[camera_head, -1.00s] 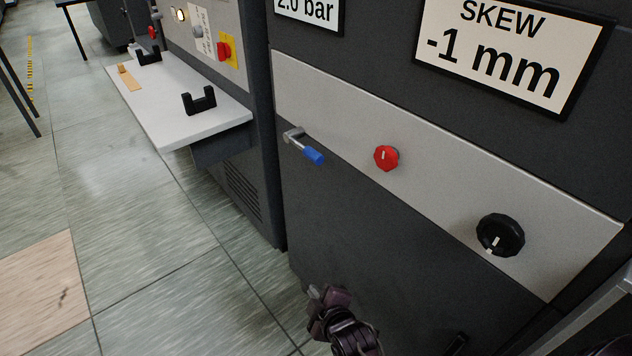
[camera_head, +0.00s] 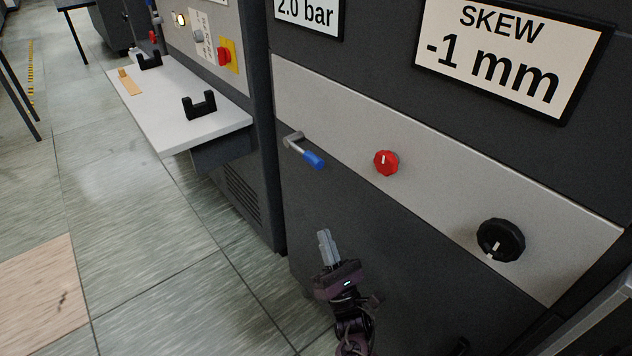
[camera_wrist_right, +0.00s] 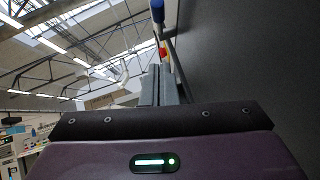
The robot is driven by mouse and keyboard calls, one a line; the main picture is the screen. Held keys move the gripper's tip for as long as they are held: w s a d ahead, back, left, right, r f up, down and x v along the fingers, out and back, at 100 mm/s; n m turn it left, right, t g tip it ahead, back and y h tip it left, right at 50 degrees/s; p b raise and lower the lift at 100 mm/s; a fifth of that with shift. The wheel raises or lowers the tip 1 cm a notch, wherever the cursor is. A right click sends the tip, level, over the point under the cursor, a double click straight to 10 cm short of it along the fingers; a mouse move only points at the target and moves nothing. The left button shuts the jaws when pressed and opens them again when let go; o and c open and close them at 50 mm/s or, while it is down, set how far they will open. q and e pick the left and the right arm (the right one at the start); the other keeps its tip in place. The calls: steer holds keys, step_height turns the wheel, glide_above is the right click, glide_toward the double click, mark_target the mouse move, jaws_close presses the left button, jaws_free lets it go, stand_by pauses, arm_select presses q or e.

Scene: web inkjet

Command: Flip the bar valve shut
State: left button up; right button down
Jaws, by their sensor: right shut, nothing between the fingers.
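The bar valve (camera_head: 304,150) is a metal lever with a blue grip on the left end of the light panel strip. Its grip points down and to the right in the head view. In the right wrist view the blue grip (camera_wrist_right: 157,11) shows at the top, beyond the fingers. My right gripper (camera_head: 325,238) is shut and empty, below the valve and apart from it, fingers pointing up. Its fingers also show in the right wrist view (camera_wrist_right: 159,84). My left gripper is not in view.
A red knob (camera_head: 386,162) and a black knob (camera_head: 500,240) sit to the right on the same strip. A white shelf (camera_head: 165,125) with black holders (camera_head: 199,105) juts out at the left. The floor in front of the dark cabinet is clear.

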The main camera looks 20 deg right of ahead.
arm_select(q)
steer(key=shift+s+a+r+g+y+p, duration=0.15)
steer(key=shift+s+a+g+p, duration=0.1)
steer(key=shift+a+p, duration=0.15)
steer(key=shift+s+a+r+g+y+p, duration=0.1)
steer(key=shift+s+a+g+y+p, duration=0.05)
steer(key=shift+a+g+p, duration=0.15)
arm_select(e)
steer(key=s+d+r+x, duration=0.1)
steer(key=r+x, duration=0.1)
steer(key=x, duration=1)
steer(key=shift+r, duration=0.25)
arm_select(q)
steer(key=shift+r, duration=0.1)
arm_select(e)
steer(key=shift+d, duration=0.1)
